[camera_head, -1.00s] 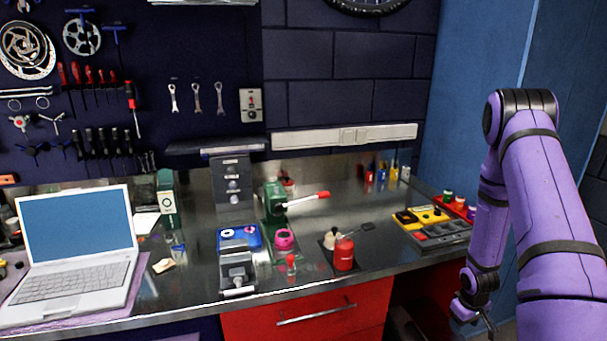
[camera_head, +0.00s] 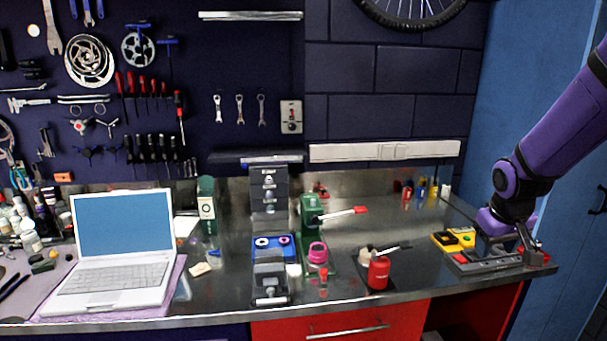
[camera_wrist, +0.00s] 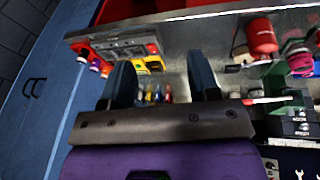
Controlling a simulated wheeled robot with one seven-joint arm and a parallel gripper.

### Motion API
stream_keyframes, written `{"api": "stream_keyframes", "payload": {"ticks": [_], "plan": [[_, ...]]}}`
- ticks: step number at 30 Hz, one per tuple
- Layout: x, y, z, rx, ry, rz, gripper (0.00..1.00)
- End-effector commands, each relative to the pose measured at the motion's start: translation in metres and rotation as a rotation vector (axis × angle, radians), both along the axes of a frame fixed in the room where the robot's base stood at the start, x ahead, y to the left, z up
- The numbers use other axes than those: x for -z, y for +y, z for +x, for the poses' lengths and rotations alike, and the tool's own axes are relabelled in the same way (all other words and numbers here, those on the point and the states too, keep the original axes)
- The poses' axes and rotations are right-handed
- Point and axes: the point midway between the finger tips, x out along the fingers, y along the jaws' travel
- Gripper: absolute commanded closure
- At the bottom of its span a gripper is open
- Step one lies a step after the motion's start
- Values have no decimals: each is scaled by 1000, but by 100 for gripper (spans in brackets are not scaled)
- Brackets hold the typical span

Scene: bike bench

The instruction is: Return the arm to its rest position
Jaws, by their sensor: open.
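My purple arm (camera_head: 565,125) reaches in from the right edge in the head view. My gripper (camera_head: 528,243) points down at the right end of the bench, in front of or above the grey and yellow tool tray (camera_head: 490,262); I cannot tell whether it touches. In the wrist view my gripper (camera_wrist: 162,78) has its two dark fingers spread apart with nothing held between them. The tray (camera_wrist: 122,44) and small coloured bottles (camera_wrist: 155,92) show beyond the fingers.
The metal bench (camera_head: 215,290) holds a laptop (camera_head: 122,250), a green press (camera_head: 312,222), a red canister (camera_head: 379,270) and a blue tray (camera_head: 270,248). A blue wall panel (camera_head: 500,90) stands beside the arm. Open air lies above the bench's middle.

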Motion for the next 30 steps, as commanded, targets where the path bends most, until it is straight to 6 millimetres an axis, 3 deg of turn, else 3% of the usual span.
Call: {"api": "stream_keyframes", "payload": {"ticks": [1, 6, 15, 24, 30], "plan": [[-16, 9, -7, -2, -19, 2, 45], [-58, 39, -33, 0, -62, 22, 45], [-116, 86, -94, -8, -131, 73, 45], [-150, 124, -164, -37, -189, 137, 45], [-157, 136, -193, -49, -208, 166, 45]]}}
